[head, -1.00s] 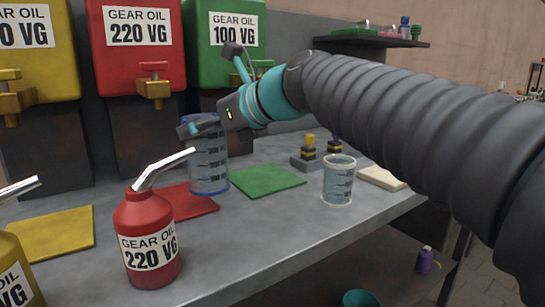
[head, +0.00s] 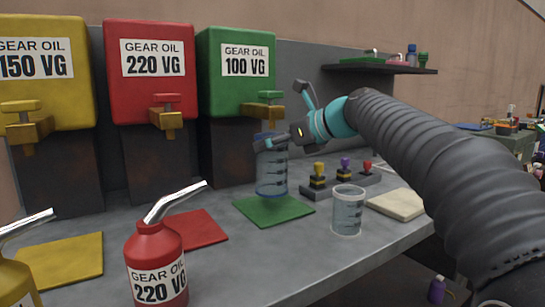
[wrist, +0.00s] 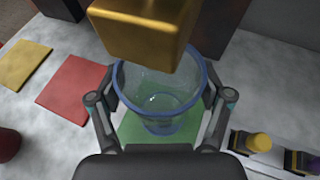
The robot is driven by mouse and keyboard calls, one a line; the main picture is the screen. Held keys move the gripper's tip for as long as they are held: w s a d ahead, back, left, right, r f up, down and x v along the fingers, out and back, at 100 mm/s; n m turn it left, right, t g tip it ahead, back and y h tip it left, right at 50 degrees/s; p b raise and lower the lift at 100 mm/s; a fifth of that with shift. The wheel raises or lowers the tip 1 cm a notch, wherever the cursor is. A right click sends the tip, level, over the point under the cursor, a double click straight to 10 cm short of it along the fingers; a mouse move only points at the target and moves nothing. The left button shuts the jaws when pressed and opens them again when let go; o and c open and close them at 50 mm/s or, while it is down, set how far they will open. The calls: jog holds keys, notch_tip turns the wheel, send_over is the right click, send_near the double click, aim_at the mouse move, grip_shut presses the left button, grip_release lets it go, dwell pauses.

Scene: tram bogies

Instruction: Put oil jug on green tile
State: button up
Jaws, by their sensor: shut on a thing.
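The oil jug (head: 271,172) is a clear, blue-tinted jug with dark level marks. My gripper (head: 277,142) is shut on its upper part and holds it upright at the green tile (head: 273,212). In the wrist view the jug (wrist: 160,105) sits between my two fingers, with green showing through and below it. The green tile (wrist: 130,127) also shows in the wrist view, partly hidden by the jug. I cannot tell whether the jug's base touches the tile or hangs just above it.
A brass tap (wrist: 145,30) is close to the jug's rim. A smaller clear beaker (head: 348,212) stands to the right, with a stamp rack (head: 335,185) behind it. A red tile (head: 196,230) and a red oil can (head: 156,265) are to the left.

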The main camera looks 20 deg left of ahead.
aim_at(272, 156)
jog(key=shift+s+f+b, duration=0.1)
jog(key=shift+f+b, duration=0.2)
jog(key=shift+f, duration=1.35)
jog(key=shift+f, duration=0.15)
jog(key=o, duration=1.6)
jog(key=v, duration=1.2)
